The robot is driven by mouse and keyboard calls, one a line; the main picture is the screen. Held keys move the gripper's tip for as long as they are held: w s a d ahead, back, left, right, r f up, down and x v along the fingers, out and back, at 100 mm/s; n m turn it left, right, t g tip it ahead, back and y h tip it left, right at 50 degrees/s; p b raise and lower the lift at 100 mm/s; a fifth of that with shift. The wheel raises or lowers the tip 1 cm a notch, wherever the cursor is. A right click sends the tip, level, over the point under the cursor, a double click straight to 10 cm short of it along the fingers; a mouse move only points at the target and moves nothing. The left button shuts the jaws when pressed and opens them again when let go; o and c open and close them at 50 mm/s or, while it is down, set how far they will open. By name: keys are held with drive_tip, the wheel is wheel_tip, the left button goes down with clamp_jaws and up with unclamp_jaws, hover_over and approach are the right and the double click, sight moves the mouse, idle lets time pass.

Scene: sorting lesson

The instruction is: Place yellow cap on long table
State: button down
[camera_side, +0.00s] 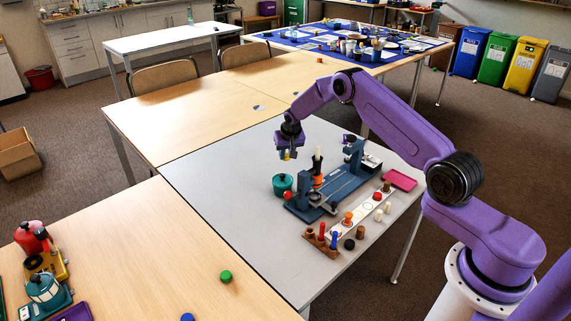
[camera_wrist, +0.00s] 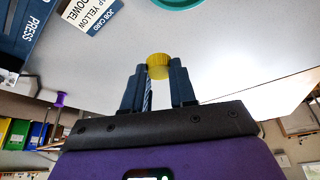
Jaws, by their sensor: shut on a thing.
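My gripper (camera_side: 287,150) is raised above the left part of the grey table (camera_side: 215,185), left of the blue press (camera_side: 330,190). Its fingers (camera_wrist: 160,84) are shut on the ribbed yellow cap (camera_wrist: 158,64), held at the fingertips in the wrist view. In the side view the cap (camera_side: 286,156) is a small yellow spot under the gripper, clear of the tabletop. Several tables could be the long table: the grey one, wooden ones (camera_side: 150,235) beside it, and a narrow white one (camera_side: 160,38) at the back. I cannot tell which is meant.
A rack of coloured pegs (camera_side: 320,242) and a pink tray (camera_side: 400,180) are farther right. A job card (camera_wrist: 92,14) shows in the wrist view. The grey table's left part is bare.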

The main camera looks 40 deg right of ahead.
drive_tip(key=shift+r, duration=0.75)
drive_tip(key=shift+a, duration=0.3)
drive_tip(key=s+a+r+n+y, duration=0.1)
drive_tip(key=s+a+n, duration=0.25)
drive_tip(key=a, duration=0.75)
drive_tip(key=s+a+r+n+y, duration=0.15)
drive_tip(key=s+a, duration=0.25)
drive_tip(key=a, duration=0.6)
drive_tip(key=s+a+n, duration=0.4)
drive_tip(key=s+a, duration=0.8)
drive_tip(key=a, duration=0.2)
approach(197, 247)
drive_tip(key=shift+w+d+f+y, duration=0.15)
drive_tip(key=shift+w+f+y, duration=0.3)
drive_tip(key=shift+w+f, duration=0.6)
drive_tip(key=shift+f, duration=1.8)
